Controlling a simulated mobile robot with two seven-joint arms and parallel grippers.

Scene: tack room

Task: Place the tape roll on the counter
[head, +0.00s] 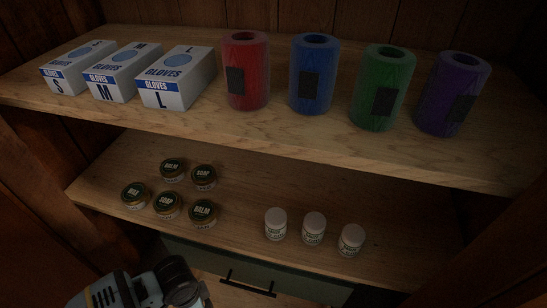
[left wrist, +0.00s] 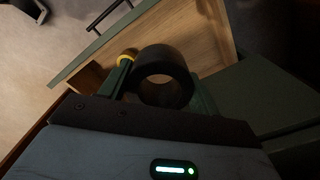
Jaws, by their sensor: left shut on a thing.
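In the left wrist view, my left gripper (left wrist: 160,92) is shut on a black tape roll (left wrist: 163,75). The roll's round hole faces the camera, and the green fingers show at its sides. Behind it is an open wooden drawer (left wrist: 207,38) with a green front; I cannot tell the roll's height above it. In the head view, part of my left arm shows at the bottom left, and I cannot make out the fingertips there. I cannot pick out the counter for certain. My right gripper is not in view.
The upper shelf (head: 300,126) holds glove boxes (head: 175,80) and coloured rolls (head: 314,75). The lower shelf (head: 240,185) holds several small tins (head: 168,204) and three white jars (head: 313,228). A yellow round thing (left wrist: 127,57) is beside the roll. A dark drawer handle (head: 248,287) is below the shelves.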

